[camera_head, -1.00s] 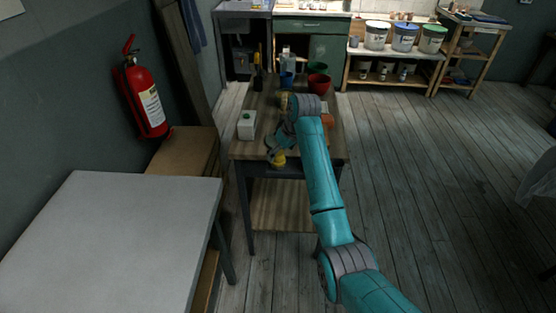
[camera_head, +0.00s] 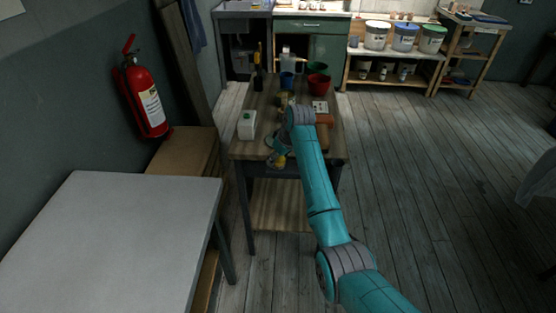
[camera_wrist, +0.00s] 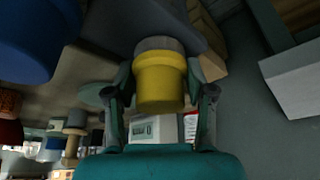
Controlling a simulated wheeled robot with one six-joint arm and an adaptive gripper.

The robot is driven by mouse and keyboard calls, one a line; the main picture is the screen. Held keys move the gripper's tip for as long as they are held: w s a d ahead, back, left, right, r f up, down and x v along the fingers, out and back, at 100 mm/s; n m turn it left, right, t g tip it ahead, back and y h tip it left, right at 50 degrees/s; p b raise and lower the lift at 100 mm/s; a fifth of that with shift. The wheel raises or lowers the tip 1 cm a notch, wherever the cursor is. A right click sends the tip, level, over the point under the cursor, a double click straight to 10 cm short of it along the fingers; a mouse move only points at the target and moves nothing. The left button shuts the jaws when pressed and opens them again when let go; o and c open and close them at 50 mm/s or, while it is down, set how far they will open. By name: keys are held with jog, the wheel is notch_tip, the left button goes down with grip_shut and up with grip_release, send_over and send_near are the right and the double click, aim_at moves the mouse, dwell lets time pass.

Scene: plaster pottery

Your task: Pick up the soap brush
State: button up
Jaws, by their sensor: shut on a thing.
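A yellow cylinder with a grey end, which looks like the soap brush (camera_wrist: 160,82), is between my gripper's fingers in the wrist view. My gripper (camera_wrist: 160,108) is shut on it, with one dark finger on each side. In the head view the yellow piece (camera_head: 279,161) shows at the front edge of the wooden table (camera_head: 246,150). My gripper (camera_head: 277,150) is partly hidden there by my arm. I cannot tell whether the brush is clear of the tabletop.
On the table are a white box (camera_head: 247,125), a dark bottle (camera_head: 258,78), a blue cup (camera_head: 287,80), a red pot (camera_head: 318,86) and an orange block (camera_head: 325,119). A grey table (camera_head: 110,240) stands at the left front.

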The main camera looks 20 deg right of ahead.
notch_tip(320, 180, up, 10)
dwell(0.6)
jog(key=o, duration=0.5)
jog(key=c, duration=0.4)
